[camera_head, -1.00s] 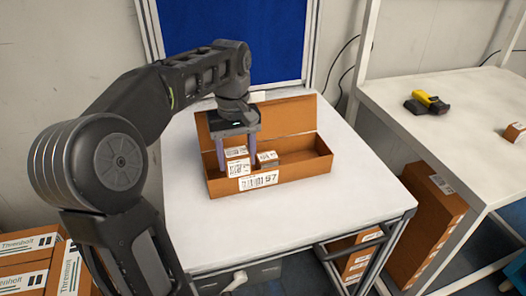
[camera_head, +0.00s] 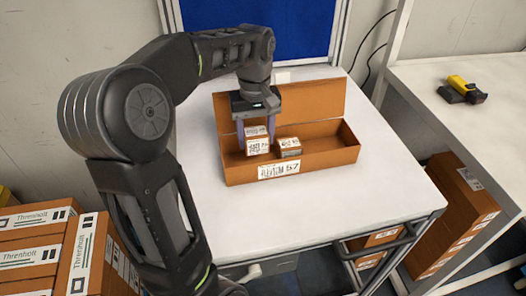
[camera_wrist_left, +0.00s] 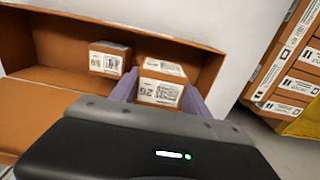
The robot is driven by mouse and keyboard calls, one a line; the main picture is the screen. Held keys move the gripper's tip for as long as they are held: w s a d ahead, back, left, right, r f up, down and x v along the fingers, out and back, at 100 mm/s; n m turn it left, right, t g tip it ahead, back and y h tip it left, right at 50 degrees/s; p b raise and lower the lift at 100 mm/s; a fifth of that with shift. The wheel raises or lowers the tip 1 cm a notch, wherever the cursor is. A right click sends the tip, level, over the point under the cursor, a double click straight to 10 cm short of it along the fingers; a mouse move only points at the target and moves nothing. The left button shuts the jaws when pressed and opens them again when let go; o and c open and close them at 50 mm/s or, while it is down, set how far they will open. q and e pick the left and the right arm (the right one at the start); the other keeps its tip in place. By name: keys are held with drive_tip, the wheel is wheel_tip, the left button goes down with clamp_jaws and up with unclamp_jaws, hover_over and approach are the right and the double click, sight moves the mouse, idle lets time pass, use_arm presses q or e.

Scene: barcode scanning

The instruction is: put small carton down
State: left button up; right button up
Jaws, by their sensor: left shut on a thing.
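The small carton (camera_head: 257,142), brown with white labels, is between the fingers of my left gripper (camera_head: 257,132), which is shut on it at the left part of an open orange-brown box. In the left wrist view the carton (camera_wrist_left: 160,84) shows between the two purple fingers (camera_wrist_left: 158,92). I cannot tell whether it touches the box floor. A second small carton (camera_head: 289,147) sits in the box to its right, apart from it; it also shows in the left wrist view (camera_wrist_left: 109,59). My right gripper is not in view.
The open box (camera_head: 325,158) stands on a white table (camera_head: 340,215), its back flap raised. The box's right part is empty. A yellow-and-black scanner (camera_head: 462,90) lies on the right-hand table. Larger cartons are stacked at lower left (camera_head: 40,235) and under the right table (camera_head: 455,220).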

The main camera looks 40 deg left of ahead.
sight(256, 153)
use_arm(q)
drive_tip(key=shift+f, duration=1)
wheel_tip(256, 153, down, 4)
drive_tip(key=shift+r, duration=0.25)
drive_tip(key=shift+f, duration=0.1)
drive_tip(key=shift+f, duration=0.2)
drive_tip(key=o, duration=1.5)
